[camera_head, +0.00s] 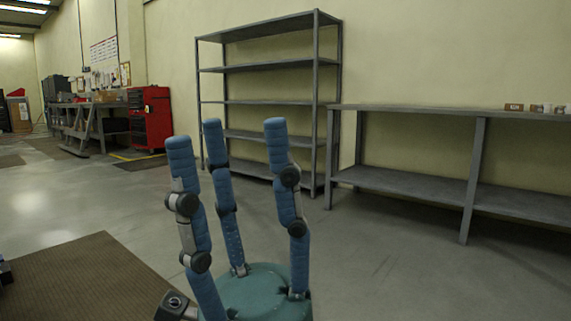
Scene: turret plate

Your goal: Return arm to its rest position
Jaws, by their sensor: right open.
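My right gripper (226,140) stands in the lower middle of the head view. Its blue, jointed fingers point up from a teal palm and are spread apart. It is open, with nothing between the fingers. It appears in front of the floor and the shelf rack, touching nothing that I can see. My left gripper is not in view. No turret plate can be made out.
An empty grey shelf rack (270,65) stands against the wall. A long grey table (430,109) is at right, with small items (540,108) on top. A red tool cabinet (150,118) and workbench (95,118) are far left. A brown mat (85,280) lies lower left.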

